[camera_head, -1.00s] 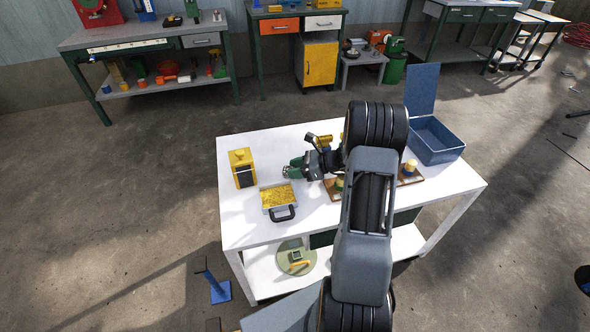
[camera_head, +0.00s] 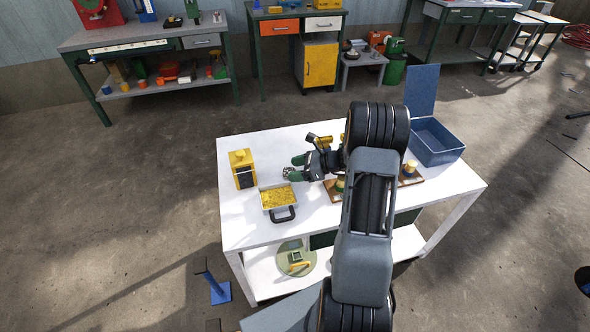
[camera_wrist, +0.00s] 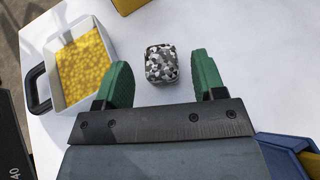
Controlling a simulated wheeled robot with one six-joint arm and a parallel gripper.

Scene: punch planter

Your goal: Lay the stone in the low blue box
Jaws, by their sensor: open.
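The stone (camera_wrist: 161,63) is a small rounded block speckled black, white and grey, lying on the white table. In the wrist view it sits just ahead of and between the green fingertips of my gripper (camera_wrist: 161,76), with gaps on both sides. My gripper is open and empty; in the head view it (camera_head: 293,167) is over the left half of the table, and the stone (camera_head: 289,173) shows small at its tips. The low blue box (camera_head: 447,156) stands open at the table's back right, with a tall blue panel upright behind it. My arm crosses the space between.
A tray of yellow balls (camera_head: 264,204) with a black handle lies close to my gripper. A yellow box-shaped device (camera_head: 242,168) stands at the table's left. A brown board (camera_head: 414,178) with knobs is partly hidden by my arm. The front left tabletop is clear.

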